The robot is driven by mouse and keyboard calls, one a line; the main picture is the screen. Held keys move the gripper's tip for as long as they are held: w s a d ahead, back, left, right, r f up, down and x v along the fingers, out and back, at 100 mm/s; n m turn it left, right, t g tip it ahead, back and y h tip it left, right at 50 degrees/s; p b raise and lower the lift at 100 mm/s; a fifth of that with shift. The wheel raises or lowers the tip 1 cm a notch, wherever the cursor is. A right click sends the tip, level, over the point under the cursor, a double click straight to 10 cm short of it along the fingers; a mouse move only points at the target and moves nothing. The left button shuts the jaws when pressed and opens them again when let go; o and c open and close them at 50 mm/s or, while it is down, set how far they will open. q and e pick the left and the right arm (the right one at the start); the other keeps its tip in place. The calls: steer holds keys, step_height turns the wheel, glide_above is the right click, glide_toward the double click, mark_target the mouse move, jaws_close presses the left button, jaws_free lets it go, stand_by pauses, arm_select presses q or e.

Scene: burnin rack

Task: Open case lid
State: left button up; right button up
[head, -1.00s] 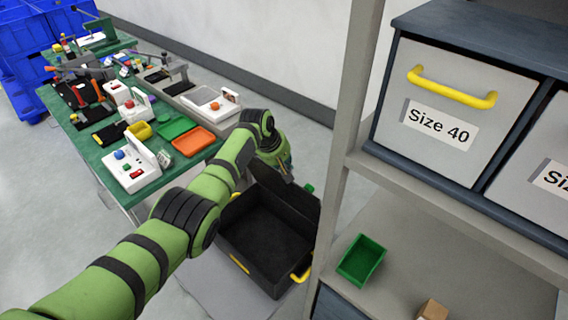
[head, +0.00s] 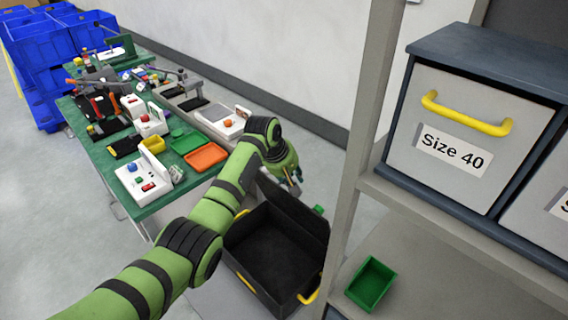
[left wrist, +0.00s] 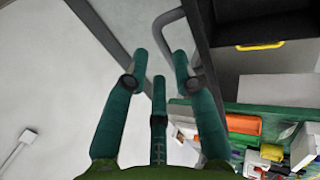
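The black case (head: 262,245) with yellow handles stands below the shelf, beside my left arm, and I see into its dark, empty-looking inside. Its lid (head: 300,216) stands raised at the back edge. My left gripper (head: 294,180) is just behind and above the lid's upper edge; I cannot tell whether it touches. In the left wrist view the teal fingers of my left gripper (left wrist: 158,62) are spread with nothing between them. A dark part of the case (left wrist: 262,20) with a yellow handle shows at the upper right there. My right gripper is not in view.
A grey shelf post (head: 350,190) stands close to the right of the case. The shelf holds a "Size 40" drawer (head: 465,125) and a green bin (head: 371,284). A green worktable (head: 110,165) crowded with devices and trays is at the left.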

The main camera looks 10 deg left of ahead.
arm_select(q)
steer(key=v, duration=0.8)
steer(key=shift+f, duration=0.1)
